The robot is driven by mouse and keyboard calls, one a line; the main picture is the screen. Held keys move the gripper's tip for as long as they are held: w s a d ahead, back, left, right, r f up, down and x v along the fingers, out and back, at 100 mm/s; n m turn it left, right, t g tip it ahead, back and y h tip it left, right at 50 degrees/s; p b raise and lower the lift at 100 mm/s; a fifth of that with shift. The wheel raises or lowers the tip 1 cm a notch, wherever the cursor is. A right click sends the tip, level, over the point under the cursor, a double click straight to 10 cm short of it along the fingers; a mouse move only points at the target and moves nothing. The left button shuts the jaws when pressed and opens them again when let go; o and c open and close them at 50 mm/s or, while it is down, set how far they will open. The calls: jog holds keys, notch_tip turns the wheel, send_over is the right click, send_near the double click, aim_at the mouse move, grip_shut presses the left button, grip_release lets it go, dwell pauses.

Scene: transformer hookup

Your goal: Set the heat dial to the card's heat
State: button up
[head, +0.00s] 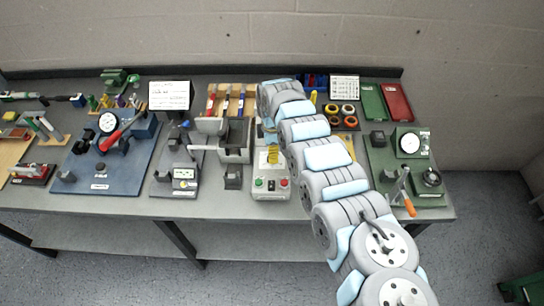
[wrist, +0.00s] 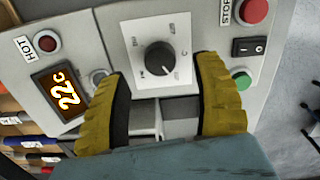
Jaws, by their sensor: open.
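The heat dial is a round black knob (wrist: 158,58) on a white scale plate on a grey control panel (wrist: 85,45). A display (wrist: 60,88) on the panel reads 22c. In the head view the panel is the grey box (head: 270,194) with green and red buttons. My gripper (wrist: 160,76) is open, its yellow fingers either side of the knob's lower edge in the wrist view, apart from it. My gripper (head: 272,154) is above the panel's back part and hides the dial in the head view. A white card (head: 170,95) stands at the back left; its writing is unreadable.
The panel also has a red HOT lamp (wrist: 47,43), a red STOP button (wrist: 252,11), a black switch (wrist: 249,47) and a green button (wrist: 242,80). A grey vise-like fixture (head: 235,150) stands close on the left. A printed sheet (head: 345,87) is at the back.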

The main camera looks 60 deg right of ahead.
jog(key=shift+f, duration=1.9)
grip_shut()
